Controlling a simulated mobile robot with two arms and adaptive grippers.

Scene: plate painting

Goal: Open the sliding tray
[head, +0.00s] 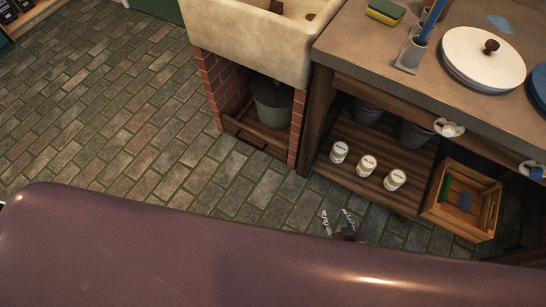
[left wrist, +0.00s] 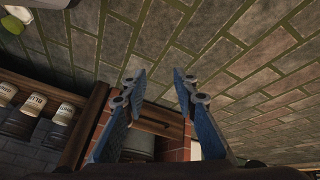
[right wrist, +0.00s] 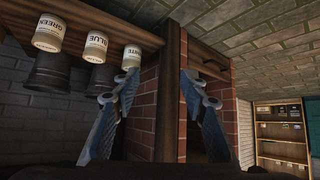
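The sliding tray (head: 257,136) is a low wooden tray with a dark handle, under the white sink between red brick pillars. It looks pushed in, with a grey bucket (head: 272,103) standing on it. Its front and handle show in the left wrist view (left wrist: 158,126), between my left gripper (left wrist: 158,78) fingers but apart from them. The left gripper is open and empty; it is out of the head view. My right gripper (head: 338,222) is open and empty above the floor, right of the tray.
A brick pillar (head: 298,127) and the wooden workbench (head: 322,115) stand right of the tray. Its lower shelf (head: 355,180) carries white paint jars (head: 367,166). A wooden crate (head: 432,205) stands further right. The tiled floor (head: 150,130) in front of the tray is clear.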

